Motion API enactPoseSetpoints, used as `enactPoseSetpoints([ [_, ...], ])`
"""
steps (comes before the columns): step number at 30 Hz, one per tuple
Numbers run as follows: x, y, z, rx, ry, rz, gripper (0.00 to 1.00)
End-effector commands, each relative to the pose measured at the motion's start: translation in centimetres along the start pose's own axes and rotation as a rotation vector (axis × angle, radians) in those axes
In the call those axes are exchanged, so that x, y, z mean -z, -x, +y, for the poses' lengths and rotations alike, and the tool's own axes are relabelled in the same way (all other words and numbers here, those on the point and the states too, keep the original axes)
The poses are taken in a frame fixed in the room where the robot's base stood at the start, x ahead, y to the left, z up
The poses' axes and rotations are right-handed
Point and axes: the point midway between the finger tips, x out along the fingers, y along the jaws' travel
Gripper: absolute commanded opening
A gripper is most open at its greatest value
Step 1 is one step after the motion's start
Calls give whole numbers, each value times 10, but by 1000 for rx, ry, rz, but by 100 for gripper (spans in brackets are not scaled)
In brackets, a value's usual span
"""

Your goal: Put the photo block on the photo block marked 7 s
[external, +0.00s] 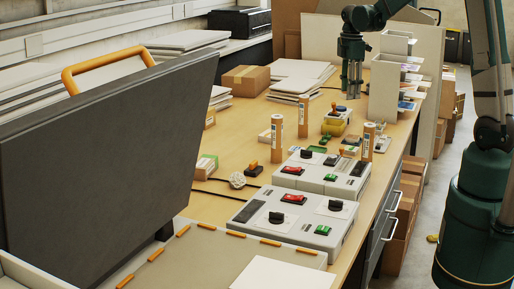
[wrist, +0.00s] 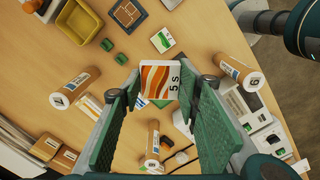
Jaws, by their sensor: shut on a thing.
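My gripper (wrist: 158,88) is shut on a photo block (wrist: 160,80) with orange and white stripes, marked "5 s", seen in the wrist view. In the external view my gripper (external: 352,88) is above the far part of the bench; the held block is not clear there. A small white block with a green picture (wrist: 162,40) lies on the bench beyond the held block in the wrist view, apart from it. Its mark is too small to read surely, so I cannot confirm it is the 7 s block.
Orange rolls stand on the bench, one at left (wrist: 75,87), one at right (wrist: 240,72) and one lower (wrist: 152,140). A yellow tray (wrist: 78,20) and small green blocks (wrist: 107,45) are nearby. Grey control panels (external: 293,216) occupy the near bench. White holders (external: 385,88) stand at far right.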

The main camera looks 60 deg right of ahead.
Motion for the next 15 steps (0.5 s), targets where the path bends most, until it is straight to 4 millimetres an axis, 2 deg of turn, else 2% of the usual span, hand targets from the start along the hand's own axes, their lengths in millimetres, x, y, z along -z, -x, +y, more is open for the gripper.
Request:
enactPoseSetpoints([
  [6, -29, -2, -10, 0, -42, 0, 20],
  [15, -25, -48, -8, 0, -37, 0, 20],
])
